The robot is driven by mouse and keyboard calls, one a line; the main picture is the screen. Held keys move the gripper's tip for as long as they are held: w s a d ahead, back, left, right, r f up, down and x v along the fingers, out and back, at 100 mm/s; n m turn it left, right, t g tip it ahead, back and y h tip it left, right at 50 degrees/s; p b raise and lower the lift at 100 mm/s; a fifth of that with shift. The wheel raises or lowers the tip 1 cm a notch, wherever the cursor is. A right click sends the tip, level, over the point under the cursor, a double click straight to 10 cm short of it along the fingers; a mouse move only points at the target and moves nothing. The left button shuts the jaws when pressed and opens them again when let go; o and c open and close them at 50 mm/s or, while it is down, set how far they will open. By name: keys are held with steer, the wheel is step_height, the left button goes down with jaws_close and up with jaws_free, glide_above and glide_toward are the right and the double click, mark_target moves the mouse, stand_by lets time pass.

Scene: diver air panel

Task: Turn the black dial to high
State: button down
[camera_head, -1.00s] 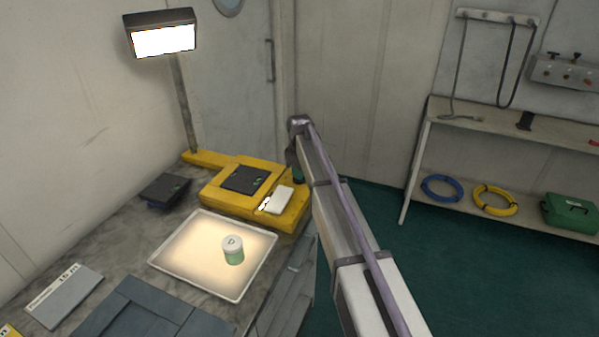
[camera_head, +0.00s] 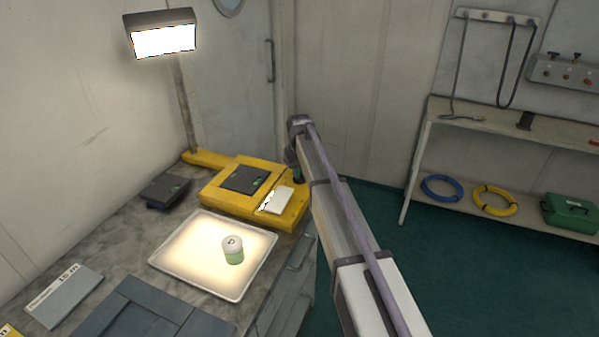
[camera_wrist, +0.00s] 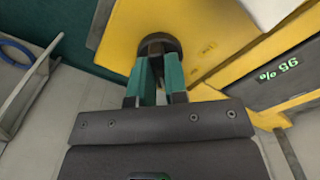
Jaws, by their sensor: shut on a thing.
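The black dial (camera_wrist: 154,46) is a dark round knob on the side of the yellow unit (camera_wrist: 185,55), seen in the wrist view. The yellow unit also shows in the head view (camera_head: 215,196), at the back right of the bench. My gripper (camera_wrist: 158,68) has two green fingers shut on the dial, one on each side. The fingers and dial hide each other in part, and I cannot read which setting the dial is at. In the head view my arm hides most of the dial area.
A white tray (camera_head: 178,262) holds a white-lidded green jar (camera_head: 233,250) labelled D. A lamp (camera_head: 162,35) stands over the bench at the left. A dark display (camera_wrist: 280,80) on the unit reads 95 %. A shelf (camera_head: 480,120) stands at the right, with open floor between.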

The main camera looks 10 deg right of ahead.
stand_by(0.3)
steer(key=c, duration=1.1)
jaws_free()
steer(key=shift+c, duration=0.2)
steer(key=shift+r, duration=0.15)
step_height(320, 180, up, 11)
steer(key=p, duration=1.1)
steer(key=shift+f, duration=0.2)
steer(key=shift+m, duration=0.3)
